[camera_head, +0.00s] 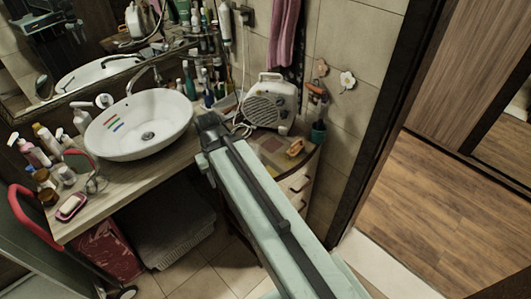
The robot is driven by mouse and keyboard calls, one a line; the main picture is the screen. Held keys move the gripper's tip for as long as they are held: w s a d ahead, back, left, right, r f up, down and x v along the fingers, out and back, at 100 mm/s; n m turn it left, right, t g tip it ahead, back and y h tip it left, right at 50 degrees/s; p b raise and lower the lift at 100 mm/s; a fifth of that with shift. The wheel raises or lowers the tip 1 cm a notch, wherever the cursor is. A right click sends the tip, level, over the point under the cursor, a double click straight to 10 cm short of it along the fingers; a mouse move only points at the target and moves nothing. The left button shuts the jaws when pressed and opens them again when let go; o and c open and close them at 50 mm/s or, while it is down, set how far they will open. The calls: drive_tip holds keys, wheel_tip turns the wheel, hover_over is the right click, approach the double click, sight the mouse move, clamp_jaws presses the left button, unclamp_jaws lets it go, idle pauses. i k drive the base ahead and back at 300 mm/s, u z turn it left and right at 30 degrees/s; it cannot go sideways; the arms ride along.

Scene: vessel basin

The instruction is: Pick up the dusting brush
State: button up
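I cannot identify a dusting brush with certainty. A small orange-brown object (295,148) lies on the right end of the counter (160,165), and it may be a brush. Its shape is too small to make out. My pale green arm reaches up from the bottom right across the counter's front edge. My gripper (209,128) is the dark end of the arm, between the white basin (150,137) and the beige radio-like appliance (270,107). Its fingers are not clear, and I see nothing held. The arm may hide part of the counter.
Bottles and jars crowd the counter's left end, with a soap dish (71,207) at its front. More bottles stand behind the basin. A teal container (318,132) is by the right wall. A red-rimmed chair-like object (35,218) is at left. Wooden floor (430,210) lies open beyond the doorway.

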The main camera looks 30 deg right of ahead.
sight(298, 147)
drive_tip(key=u, duration=2.95)
drive_tip(key=k, duration=1.6)
drive_tip(key=z, duration=0.15)
